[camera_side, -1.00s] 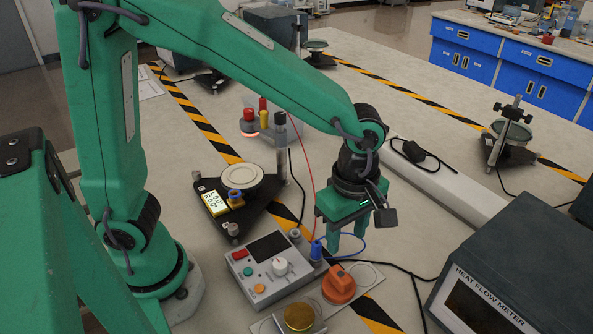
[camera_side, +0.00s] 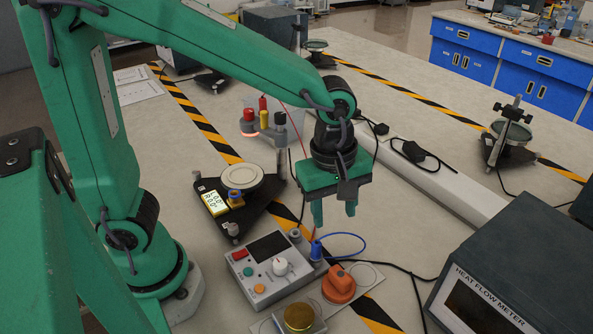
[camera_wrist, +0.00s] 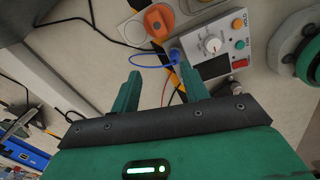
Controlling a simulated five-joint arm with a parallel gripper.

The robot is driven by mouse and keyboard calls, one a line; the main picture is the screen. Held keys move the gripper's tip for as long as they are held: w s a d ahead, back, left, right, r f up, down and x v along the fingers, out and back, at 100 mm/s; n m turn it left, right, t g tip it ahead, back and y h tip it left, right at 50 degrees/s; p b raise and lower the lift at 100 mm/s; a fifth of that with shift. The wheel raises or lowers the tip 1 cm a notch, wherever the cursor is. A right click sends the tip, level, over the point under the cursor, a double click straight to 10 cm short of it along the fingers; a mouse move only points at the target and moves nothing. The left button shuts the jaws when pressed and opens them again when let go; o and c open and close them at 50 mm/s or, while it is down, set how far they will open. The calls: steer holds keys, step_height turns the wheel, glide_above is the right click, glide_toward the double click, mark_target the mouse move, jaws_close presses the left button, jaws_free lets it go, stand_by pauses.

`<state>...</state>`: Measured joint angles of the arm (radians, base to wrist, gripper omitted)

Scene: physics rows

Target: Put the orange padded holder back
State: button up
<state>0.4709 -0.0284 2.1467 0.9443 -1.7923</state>
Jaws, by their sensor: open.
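The orange padded holder (camera_side: 338,285) sits on a light plate beside the control box, at the lower middle of the side view. It also shows at the top of the wrist view (camera_wrist: 158,20). My gripper (camera_side: 334,217) is open and empty, its green fingers pointing down, above and behind the holder and apart from it. In the wrist view its two fingers (camera_wrist: 158,82) are spread with nothing between them. The plate (camera_side: 366,273) has a ring outline next to the holder. A brass disc (camera_side: 298,317) stands in front of the holder.
The control box (camera_side: 270,265) with knob and buttons is left of the holder, with a blue plug and cable (camera_side: 350,237) close by. A black stand with a round plate (camera_side: 237,180) is farther left. The heat flow meter (camera_side: 510,270) fills the right front.

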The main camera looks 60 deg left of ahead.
steer(key=s+a+r+m+t, duration=0.2)
steer(key=s+a+r+m, duration=0.1)
steer(key=a+m, duration=0.4)
steer(key=s+a+r+m+t, duration=0.2)
steer(key=s+a+r+m, duration=0.2)
steer(key=a+m, duration=0.4)
steer(key=shift+s+a+t, duration=0.25)
steer(key=shift+s+t, duration=0.15)
steer(key=shift+s, duration=0.1)
stand_by(0.7)
